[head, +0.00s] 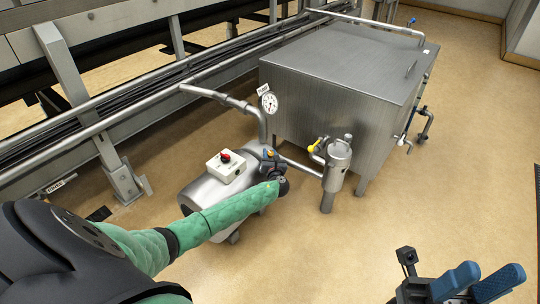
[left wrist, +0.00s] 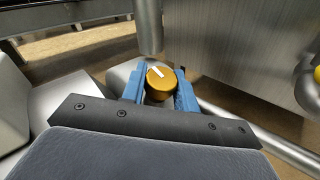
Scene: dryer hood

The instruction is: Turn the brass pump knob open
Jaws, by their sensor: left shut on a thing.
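The brass knob (left wrist: 159,82) has a round gold top with a white pointer line that leans toward the upper left in the left wrist view. It sits between the two blue fingers of my left gripper (left wrist: 160,88), which is shut on it. In the head view my left gripper (head: 270,157) is at the far end of the steel pump body (head: 203,192), and the knob is hard to make out there. My right gripper (head: 478,284) is at the lower right of the head view, with its blue fingers apart and nothing between them.
A white box with a red button (head: 226,164) sits on the pump. A pressure gauge (head: 269,102) and a vertical pipe stand just behind my left gripper. A large steel tank (head: 335,85) and a filter with a yellow handle (head: 337,160) are to the right. The floor at right is clear.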

